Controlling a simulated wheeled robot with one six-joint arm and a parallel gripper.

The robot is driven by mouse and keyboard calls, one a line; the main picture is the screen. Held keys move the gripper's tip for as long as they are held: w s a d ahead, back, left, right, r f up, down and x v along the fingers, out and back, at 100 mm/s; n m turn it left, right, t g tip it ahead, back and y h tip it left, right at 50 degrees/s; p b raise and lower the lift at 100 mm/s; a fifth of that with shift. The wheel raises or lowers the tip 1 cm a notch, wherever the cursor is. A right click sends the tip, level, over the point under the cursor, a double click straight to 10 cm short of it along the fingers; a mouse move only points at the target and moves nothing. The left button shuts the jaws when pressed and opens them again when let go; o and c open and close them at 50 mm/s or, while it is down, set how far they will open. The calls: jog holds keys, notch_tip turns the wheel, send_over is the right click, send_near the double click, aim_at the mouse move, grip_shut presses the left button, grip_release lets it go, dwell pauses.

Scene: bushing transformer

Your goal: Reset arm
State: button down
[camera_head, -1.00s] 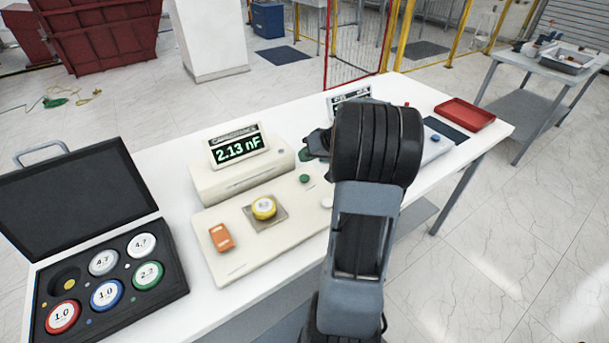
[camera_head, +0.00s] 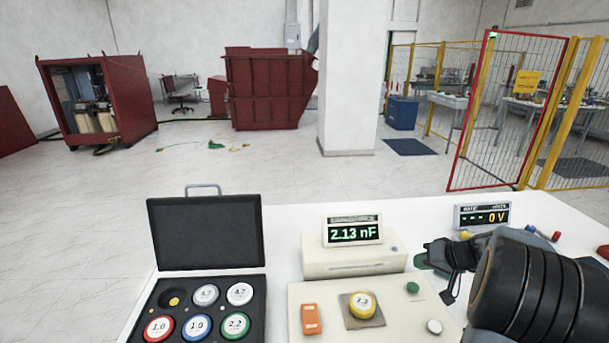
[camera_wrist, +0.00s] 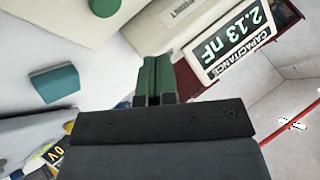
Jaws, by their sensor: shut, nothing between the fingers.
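My gripper (camera_head: 436,252) is at the right of the head view, over the white table, to the right of the capacitance meter (camera_head: 352,262). In the wrist view my gripper (camera_wrist: 152,82) has its green fingertips together with nothing between them. The meter's display (camera_head: 352,231) reads 2.13 nF; it also shows at the upper right of the wrist view (camera_wrist: 238,38). My arm covers the right part of the table.
An open black case (camera_head: 204,232) with several coloured discs stands left. A second display (camera_head: 482,216) reads 0 V.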

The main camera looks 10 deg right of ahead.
aim_at(417, 300)
jog(key=shift+s+f+m, duration=0.1)
jog(key=shift+m, duration=0.4)
jog(key=s+f+m+g, duration=0.1)
jog(key=s+a+f+m+g, duration=0.1)
jog(key=s, duration=0.1)
jog(key=shift+s+f, duration=0.15)
jog(key=shift+f, duration=0.25)
jog(key=s+a+g, duration=0.1)
jog(key=s+a, duration=0.1)
jog(key=a, duration=0.1)
jog(key=s+a+g+h, duration=0.1)
jog(key=s+a, duration=0.1)
jog(key=shift+a+r+m+g, duration=0.2)
jog(key=shift+a+m+g, duration=0.05)
jog(key=shift+m+g, duration=0.05)
jog(key=s+a+r+n+h, duration=0.2)
jog(key=s+a+r+n, duration=0.1)
jog(key=a, duration=0.5)
jog(key=s+a+r+n+h, duration=0.1)
jog(key=s+a+r+n, duration=0.2)
jog(key=s+a, duration=0.2)
jog(key=a, duration=0.3)
jog(key=shift+a+r+t+h, duration=0.2)
jog(key=shift+t+h, duration=0.2)
jog(key=shift+s, duration=0.1)
